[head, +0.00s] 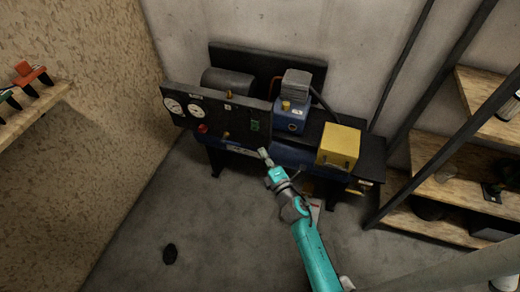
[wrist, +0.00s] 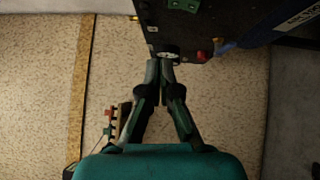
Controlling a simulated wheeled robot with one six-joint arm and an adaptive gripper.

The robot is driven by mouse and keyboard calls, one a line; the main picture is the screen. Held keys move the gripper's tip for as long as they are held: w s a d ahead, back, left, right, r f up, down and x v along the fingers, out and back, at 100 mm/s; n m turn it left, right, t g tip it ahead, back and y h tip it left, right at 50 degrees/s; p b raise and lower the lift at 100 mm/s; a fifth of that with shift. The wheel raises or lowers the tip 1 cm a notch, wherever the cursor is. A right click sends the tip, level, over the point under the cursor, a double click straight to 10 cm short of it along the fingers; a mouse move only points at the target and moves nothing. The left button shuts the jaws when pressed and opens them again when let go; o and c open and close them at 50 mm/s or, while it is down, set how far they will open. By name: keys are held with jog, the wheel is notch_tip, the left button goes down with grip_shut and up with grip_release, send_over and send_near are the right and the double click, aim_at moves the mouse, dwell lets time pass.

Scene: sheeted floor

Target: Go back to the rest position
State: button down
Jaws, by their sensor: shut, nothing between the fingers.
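My gripper (head: 264,153) is at the end of my teal arm, in front of the machine in the middle of the head view. In the wrist view, my gripper (wrist: 160,64) has its two fingertips together, with nothing between them. The machine's dark gauge panel (head: 240,118) is behind my gripper in the head view. In the wrist view the panel (wrist: 200,38) lies just beyond the fingertips. I cannot tell whether they touch it.
A yellow box (head: 339,146) and a blue unit (head: 291,116) are on the machine. A wooden shelf (head: 455,190) stands at right. A ledge (head: 30,115) with red and green items is at left.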

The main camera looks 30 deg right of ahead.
dwell(0.6)
jog(key=s+a+m+g, duration=0.1)
jog(key=s+a+m, duration=0.3)
jog(key=s, duration=0.8)
jog(key=s+a+m+g, duration=0.1)
jog(key=s+a+m, duration=0.3)
jog(key=s, duration=0.8)
jog(key=s+r+m, duration=0.3)
jog(key=s, duration=0.3)
jog(key=s+r+m+g, duration=0.1)
jog(key=s+r+m, duration=0.3)
jog(key=s, duration=0.3)
jog(key=s+a+r+m+g, duration=0.1)
jog(key=s+r+m, duration=0.2)
jog(key=s, duration=0.3)
jog(key=shift+s+r+m+y, duration=0.3)
jog(key=shift+s+r, duration=0.1)
